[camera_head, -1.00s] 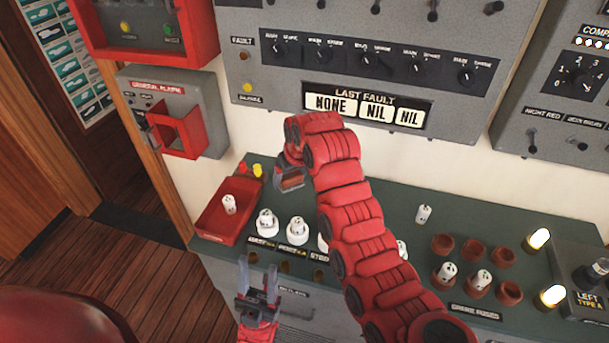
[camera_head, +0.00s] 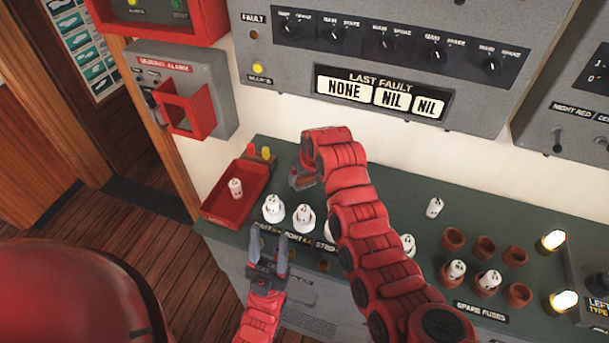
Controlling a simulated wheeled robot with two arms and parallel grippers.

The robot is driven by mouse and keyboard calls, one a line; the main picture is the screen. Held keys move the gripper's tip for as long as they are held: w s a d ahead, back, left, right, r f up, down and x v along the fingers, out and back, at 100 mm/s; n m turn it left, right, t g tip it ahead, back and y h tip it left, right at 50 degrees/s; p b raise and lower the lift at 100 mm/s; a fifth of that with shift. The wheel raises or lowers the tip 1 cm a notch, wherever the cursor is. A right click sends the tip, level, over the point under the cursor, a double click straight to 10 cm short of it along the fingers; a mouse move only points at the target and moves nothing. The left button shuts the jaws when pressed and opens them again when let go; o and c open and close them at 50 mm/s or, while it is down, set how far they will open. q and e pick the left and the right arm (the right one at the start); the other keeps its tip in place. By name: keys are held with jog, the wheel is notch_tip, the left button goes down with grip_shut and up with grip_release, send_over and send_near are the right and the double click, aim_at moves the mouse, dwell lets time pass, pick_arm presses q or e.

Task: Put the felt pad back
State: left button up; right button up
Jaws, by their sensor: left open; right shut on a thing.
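My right gripper (camera_head: 303,179) is above the back left of the green counter, below the fault panel. It is shut on a small brown piece (camera_head: 304,183), largely hidden by the fingers and arm; it may be the felt pad, but I cannot tell surely. My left gripper (camera_head: 268,247) is open and empty, fingers pointing up the picture, at the counter's front edge below the white fuses. White fuses stand in a row in white holders (camera_head: 273,209) near the front edge; my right arm hides part of the row.
A red tray (camera_head: 217,208) with one white fuse lies at the counter's left end, beside small red and yellow pieces (camera_head: 262,155). Brown cups (camera_head: 485,247), some holding fuses, and lit lamps (camera_head: 553,240) stand to the right. A red-framed alarm box (camera_head: 188,104) juts out at left.

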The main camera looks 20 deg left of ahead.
jog(key=shift+w+f, duration=0.1)
jog(key=shift+f, duration=0.05)
jog(key=o, duration=1.3)
jog(key=shift+c, duration=0.2)
jog(key=shift+r, duration=0.65)
jog(key=p+v, duration=0.1)
jog(key=v, duration=1)
jog(key=shift+p, duration=0.35)
jog(key=shift+d, duration=0.1)
